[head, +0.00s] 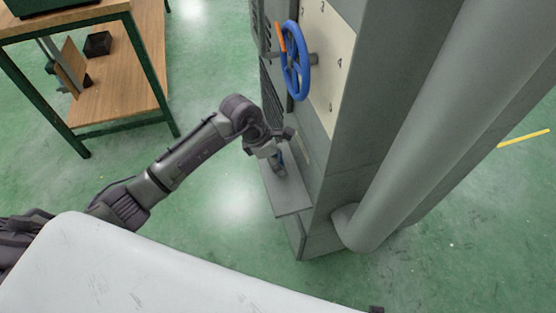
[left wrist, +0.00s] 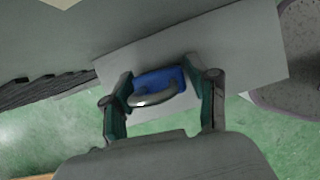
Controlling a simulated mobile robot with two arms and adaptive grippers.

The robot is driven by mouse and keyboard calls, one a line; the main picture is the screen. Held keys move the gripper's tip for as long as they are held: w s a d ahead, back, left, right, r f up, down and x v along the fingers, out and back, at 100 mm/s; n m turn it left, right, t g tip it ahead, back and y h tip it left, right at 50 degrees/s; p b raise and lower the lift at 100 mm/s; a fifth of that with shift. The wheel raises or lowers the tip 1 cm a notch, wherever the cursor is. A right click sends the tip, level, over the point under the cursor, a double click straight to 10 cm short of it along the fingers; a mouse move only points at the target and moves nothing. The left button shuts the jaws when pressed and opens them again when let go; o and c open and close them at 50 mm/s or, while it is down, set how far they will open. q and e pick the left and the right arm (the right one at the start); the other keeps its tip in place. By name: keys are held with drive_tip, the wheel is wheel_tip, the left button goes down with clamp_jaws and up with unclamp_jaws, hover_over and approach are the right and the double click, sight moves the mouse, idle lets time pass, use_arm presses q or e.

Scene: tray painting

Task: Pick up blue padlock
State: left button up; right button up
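The blue padlock (left wrist: 160,80) with its silver shackle lies on the small grey shelf (left wrist: 245,52) in the left wrist view. The shelf also shows in the head view (head: 290,201), sticking out low from the grey cabinet. My left gripper (left wrist: 158,72) is over the shelf with its two green-padded fingers on either side of the padlock. The fingers are apart, with the padlock between them and little gap at its sides. In the head view my left gripper (head: 279,161) mostly hides the padlock. My right gripper is not in view.
The grey cabinet (head: 346,105) carries a blue handwheel (head: 295,62) above my left gripper. A thick grey pipe (head: 440,115) stands to its right. A wooden workbench (head: 120,90) with a green frame is at upper left. Green floor lies open between them.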

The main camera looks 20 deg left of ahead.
use_arm(q)
drive_tip(key=c, duration=0.9)
drive_tip(key=shift+a+r, duration=0.2)
drive_tip(key=shift+r, duration=0.25)
wheel_tip(320, 180, up, 6)
drive_tip(key=shift+r+p, duration=0.15)
drive_tip(key=shift+p, duration=0.25)
drive_tip(key=s+a, duration=0.3)
drive_tip(key=a, duration=0.2)
drive_tip(key=s+a+b, duration=0.1)
drive_tip(key=s+a, duration=0.3)
drive_tip(key=a, duration=0.1)
drive_tip(key=s+a, duration=0.4)
drive_tip(key=a, duration=0.2)
drive_tip(key=shift+s+a, duration=0.1)
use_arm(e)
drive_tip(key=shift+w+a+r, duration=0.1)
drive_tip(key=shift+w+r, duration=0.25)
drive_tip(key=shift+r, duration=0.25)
